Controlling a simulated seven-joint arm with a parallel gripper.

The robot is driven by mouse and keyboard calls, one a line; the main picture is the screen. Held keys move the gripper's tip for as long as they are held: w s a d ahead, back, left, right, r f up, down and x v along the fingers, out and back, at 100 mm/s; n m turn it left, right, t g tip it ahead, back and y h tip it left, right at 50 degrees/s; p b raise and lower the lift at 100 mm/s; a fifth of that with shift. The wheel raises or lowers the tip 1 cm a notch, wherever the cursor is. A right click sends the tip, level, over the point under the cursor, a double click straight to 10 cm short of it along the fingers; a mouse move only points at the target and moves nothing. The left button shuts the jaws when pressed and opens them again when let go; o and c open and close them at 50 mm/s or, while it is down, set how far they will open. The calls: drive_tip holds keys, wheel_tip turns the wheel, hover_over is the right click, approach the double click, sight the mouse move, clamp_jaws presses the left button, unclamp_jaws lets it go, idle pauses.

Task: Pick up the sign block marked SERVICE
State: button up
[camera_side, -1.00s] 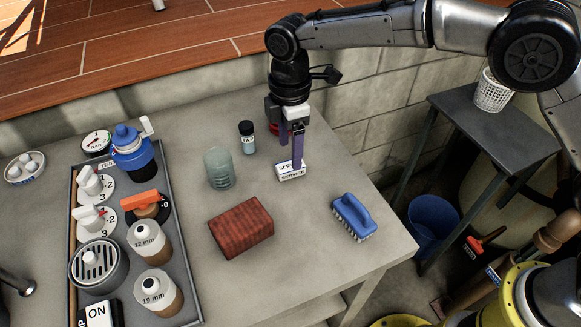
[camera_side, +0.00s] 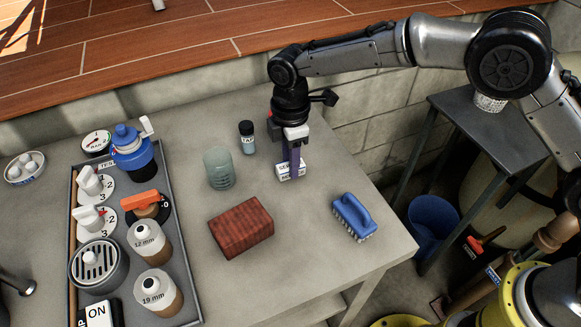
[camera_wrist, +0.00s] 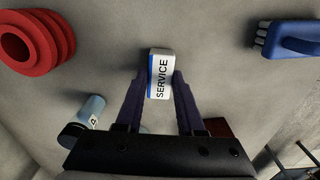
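The SERVICE sign block (camera_side: 291,171) is a small white block with dark lettering and a blue band. It sits on the grey bench, below my gripper (camera_side: 292,162). In the wrist view the block (camera_wrist: 160,75) lies between the tips of my two dark purple fingers (camera_wrist: 160,80), one on each side. The fingers are apart, and only a narrow gap, if any, shows beside the block. No firm grip is visible. In the side view the fingers hide part of the block.
A small labelled bottle (camera_side: 247,138), a greenish glass (camera_side: 219,168), a red-brown brick (camera_side: 241,227) and a blue brush (camera_side: 354,217) stand around the block. A red ringed object (camera_wrist: 38,42) shows in the wrist view. A tray (camera_side: 186,271) of parts is at left.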

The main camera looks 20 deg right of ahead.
clamp_jaws()
drive_tip(key=shift+r, duration=0.1)
